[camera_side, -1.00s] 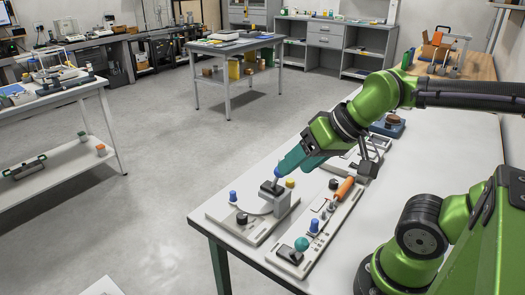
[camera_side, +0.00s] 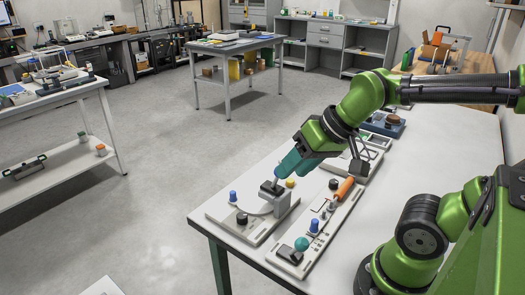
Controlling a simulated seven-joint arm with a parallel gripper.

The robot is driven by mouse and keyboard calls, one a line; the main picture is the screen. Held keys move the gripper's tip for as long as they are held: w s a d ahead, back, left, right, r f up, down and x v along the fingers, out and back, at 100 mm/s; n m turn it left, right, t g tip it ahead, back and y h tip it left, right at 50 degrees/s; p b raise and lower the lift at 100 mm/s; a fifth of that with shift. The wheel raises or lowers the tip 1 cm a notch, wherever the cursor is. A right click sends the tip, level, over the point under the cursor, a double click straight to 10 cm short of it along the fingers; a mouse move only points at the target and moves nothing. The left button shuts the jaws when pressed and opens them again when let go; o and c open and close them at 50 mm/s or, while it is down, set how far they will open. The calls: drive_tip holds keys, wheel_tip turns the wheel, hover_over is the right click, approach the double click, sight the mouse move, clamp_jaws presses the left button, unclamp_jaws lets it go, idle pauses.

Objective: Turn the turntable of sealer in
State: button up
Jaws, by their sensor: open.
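The sealer (camera_side: 225,213) is a light grey base plate near the left edge of the white table. It carries a round white turntable (camera_side: 243,199), a grey block (camera_side: 283,207), a blue peg (camera_side: 233,197), a black knob (camera_side: 242,218) and a yellow knob (camera_side: 290,183). My gripper (camera_side: 277,180), with teal and grey parts, reaches down from the upper right over the turntable, its tip close to the grey block. The jaws are open. Whether they touch the turntable or block is too small to tell. My gripper hides part of the turntable's far side.
Beside the sealer on the right lies a second plate (camera_side: 290,257) with a teal ball knob (camera_side: 301,244), a blue peg (camera_side: 314,226) and an orange handle (camera_side: 345,189). Further back stand a grey tray and a blue device (camera_side: 384,126).

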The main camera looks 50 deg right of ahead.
drive_tip(key=w+d+f+n+g, duration=0.1)
drive_tip(key=w+n+g, duration=0.15)
drive_tip(key=w, duration=0.75)
drive_tip(key=n+g+h, duration=0.2)
drive_tip(key=n+g, duration=0.2)
drive_tip(key=n, duration=0.1)
hover_over(233, 192)
wheel_tip(233, 192, down, 2)
drive_tip(key=f, duration=0.1)
wheel_tip(233, 192, down, 16)
drive_tip(key=shift+r, duration=0.1)
clamp_jaws()
